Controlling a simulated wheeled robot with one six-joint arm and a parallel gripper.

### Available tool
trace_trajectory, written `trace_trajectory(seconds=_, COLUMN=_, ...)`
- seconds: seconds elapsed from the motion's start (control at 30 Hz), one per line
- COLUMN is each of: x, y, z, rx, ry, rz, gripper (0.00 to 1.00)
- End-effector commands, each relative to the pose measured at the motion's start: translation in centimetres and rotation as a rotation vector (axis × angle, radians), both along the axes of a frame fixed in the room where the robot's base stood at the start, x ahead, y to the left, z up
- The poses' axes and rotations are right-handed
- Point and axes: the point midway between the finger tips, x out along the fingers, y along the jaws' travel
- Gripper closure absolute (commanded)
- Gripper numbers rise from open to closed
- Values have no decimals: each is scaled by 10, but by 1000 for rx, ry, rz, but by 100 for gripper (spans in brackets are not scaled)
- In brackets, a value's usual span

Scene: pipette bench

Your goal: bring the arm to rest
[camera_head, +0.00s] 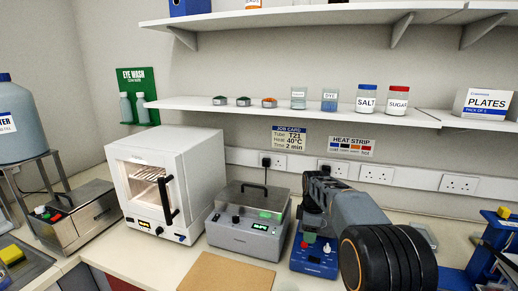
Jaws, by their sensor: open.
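My arm reaches in from the lower right, with its large dark joint in front. My gripper (314,208) is at the far end of the arm, over a small blue bench device (313,262) with a green part on top. The gripper is open; its fingertips are small and partly hidden by the arm, and I cannot tell whether they touch the device. I see nothing held in it.
Left of the gripper stand a grey heater with a glass lid (240,240) and a white oven (160,185). A blue rack (490,250) stands at the far right. A shelf (240,107) with jars runs above. A brown board (225,274) lies in front.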

Motion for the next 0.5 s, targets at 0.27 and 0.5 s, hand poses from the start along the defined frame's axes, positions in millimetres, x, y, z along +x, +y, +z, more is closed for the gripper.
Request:
trace_trajectory(seconds=0.27, x=-86, y=0, z=10, rx=42, ry=-67, rz=-712, gripper=48)
trace_trajectory(seconds=0.5, x=-180, y=-1, z=10, rx=124, ry=-140, rz=-1196, gripper=48)
